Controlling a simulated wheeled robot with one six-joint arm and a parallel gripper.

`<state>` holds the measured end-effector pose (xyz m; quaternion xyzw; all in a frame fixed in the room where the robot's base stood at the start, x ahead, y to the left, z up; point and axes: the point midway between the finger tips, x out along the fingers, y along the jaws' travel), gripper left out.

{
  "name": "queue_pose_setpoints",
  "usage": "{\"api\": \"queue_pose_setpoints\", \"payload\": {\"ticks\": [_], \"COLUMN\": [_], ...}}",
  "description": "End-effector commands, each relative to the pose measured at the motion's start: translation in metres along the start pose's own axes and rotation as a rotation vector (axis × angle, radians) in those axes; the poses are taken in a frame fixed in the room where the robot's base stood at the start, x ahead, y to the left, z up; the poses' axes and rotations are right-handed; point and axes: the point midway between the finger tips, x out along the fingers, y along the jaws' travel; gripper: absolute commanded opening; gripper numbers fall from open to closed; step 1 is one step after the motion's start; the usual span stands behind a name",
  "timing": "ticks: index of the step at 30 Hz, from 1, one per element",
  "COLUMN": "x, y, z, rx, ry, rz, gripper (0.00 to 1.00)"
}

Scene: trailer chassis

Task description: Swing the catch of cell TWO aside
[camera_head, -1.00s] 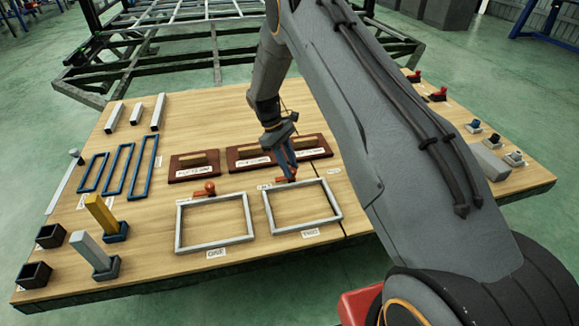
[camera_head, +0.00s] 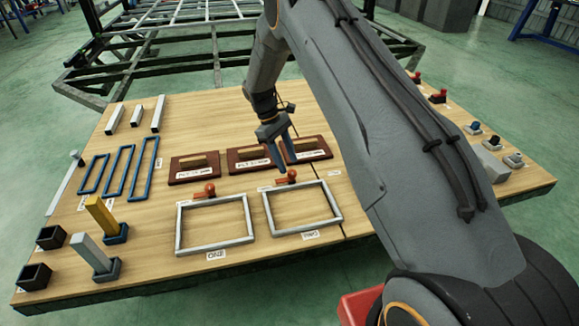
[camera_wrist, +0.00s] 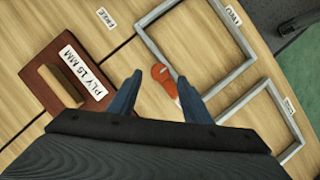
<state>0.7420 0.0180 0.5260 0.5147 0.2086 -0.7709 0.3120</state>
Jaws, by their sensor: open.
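The cell TWO frame (camera_head: 303,232) is a grey metal rectangle on the wooden table, the right-hand one of two. Its orange catch (camera_head: 280,183), with a round knob, lies at the frame's far edge. The catch also shows in the wrist view (camera_wrist: 161,75), with its knob end between the fingertips as seen from the wrist. My gripper (camera_head: 290,170) is open and empty, pointing down just behind and above the catch. It also shows in the wrist view (camera_wrist: 159,80). I cannot tell whether a finger touches the catch.
Dark red plates with wooden handles, one labelled PLY 15 MM (camera_wrist: 72,68), lie close behind my gripper. The left grey frame (camera_head: 180,230) has its own orange catch (camera_head: 207,190). The inside of both grey frames is clear.

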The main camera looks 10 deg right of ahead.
Motion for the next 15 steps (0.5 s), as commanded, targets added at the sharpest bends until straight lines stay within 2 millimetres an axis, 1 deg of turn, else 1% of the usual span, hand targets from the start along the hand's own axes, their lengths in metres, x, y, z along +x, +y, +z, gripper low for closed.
{"api": "queue_pose_setpoints", "payload": {"ticks": [1, 3, 7, 10, 15], "x": [-0.011, -0.021, -0.036, -0.043, -0.045], "y": [0.001, 0.0, 0.0, 0.0, 0.0], "z": [-0.001, 0.0, 0.0, 0.0, 0.0], "rx": [0.0, 0.0, 0.0, 0.0, 0.0], "ry": [0.003, 0.002, 0.001, 0.001, 0.0], "rz": [0.003, 0.002, 0.002, 0.002, 0.0], "gripper": [0.45, 0.45, 0.45, 0.45, 0.45]}}
